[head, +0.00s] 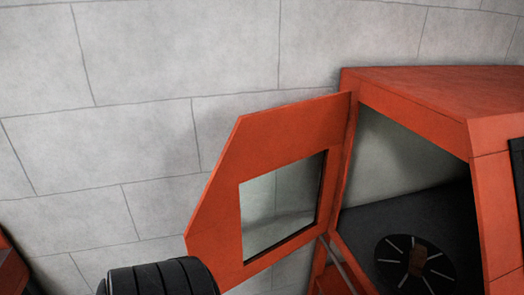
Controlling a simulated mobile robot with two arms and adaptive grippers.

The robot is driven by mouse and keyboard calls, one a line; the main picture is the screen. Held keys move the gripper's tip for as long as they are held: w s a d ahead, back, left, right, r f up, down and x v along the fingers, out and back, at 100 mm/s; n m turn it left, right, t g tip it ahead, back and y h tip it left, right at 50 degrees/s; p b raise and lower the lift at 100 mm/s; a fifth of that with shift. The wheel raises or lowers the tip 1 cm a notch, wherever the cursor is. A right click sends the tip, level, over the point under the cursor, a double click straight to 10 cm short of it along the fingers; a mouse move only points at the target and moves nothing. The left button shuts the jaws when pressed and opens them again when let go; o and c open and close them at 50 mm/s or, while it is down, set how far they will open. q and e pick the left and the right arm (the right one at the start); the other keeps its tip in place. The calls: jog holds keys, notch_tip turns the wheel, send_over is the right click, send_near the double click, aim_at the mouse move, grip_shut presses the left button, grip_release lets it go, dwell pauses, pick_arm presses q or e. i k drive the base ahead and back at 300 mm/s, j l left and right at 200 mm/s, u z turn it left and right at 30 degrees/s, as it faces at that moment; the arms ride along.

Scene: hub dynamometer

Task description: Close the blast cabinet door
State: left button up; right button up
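The blast cabinet (430,113) is orange and stands at the right of the head view. Its door (262,140), an orange panel with cut corners and a clear window (284,205), stands wide open. It is hinged at the left edge of the cabinet opening and swings out to the left. Neither of my grippers shows in the view.
A grey block wall (160,60) runs behind the door and cabinet. A black ribbed cylindrical thing (160,279) is at the bottom edge, in front of the door's lower left. An orange object (10,270) is at the lower left corner. A thin rod (337,262) is below the hinge side.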

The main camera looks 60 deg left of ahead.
aim_at(260, 143)
jog(key=i+j+u, duration=0.1)
jog(key=u, duration=0.4)
jog(key=i+u, duration=0.1)
jog(key=u, duration=0.4)
jog(key=i+u, duration=0.15)
jog(key=u, duration=0.3)
jog(key=i+u, duration=0.1)
jog(key=u, duration=0.4)
